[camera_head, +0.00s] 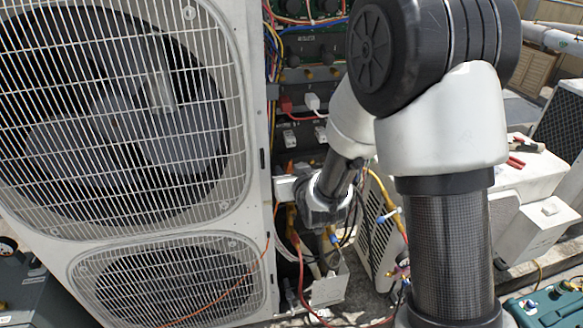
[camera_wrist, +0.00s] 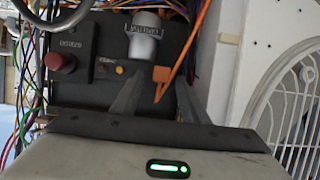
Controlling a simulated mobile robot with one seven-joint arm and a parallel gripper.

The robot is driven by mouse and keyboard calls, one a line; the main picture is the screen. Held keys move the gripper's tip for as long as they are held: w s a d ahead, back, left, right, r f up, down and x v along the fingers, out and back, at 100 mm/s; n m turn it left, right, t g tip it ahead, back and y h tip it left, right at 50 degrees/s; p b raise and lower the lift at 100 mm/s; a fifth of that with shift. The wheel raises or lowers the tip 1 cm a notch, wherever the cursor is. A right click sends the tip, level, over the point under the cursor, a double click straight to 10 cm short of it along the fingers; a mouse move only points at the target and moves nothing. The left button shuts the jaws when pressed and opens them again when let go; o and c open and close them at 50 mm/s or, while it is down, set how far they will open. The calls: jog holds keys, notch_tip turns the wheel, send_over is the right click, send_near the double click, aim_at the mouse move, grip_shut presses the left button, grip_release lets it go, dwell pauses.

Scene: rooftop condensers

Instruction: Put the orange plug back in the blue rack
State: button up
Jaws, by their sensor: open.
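The orange plug (camera_wrist: 162,74) shows in the wrist view as a small block with an orange cable rising from it, in front of a dark panel. My gripper (camera_wrist: 157,84) is open, one finger on either side of the plug in the picture; I cannot tell how far the plug is beyond the fingertips, and no contact shows. In the head view my gripper (camera_head: 286,188) is at the narrow open side of the large condenser, mostly hidden by my arm. I cannot make out the blue rack in either view.
The dark panel (camera_wrist: 90,92) carries a red button (camera_wrist: 54,62) and a grey cylindrical fitting (camera_wrist: 145,45). Loose coloured wires crowd around it. The large condenser (camera_head: 235,215) stands left; a smaller unit (camera_head: 379,225) stands right. A teal case (camera_head: 545,310) lies at lower right.

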grip_shut()
dwell(0.4)
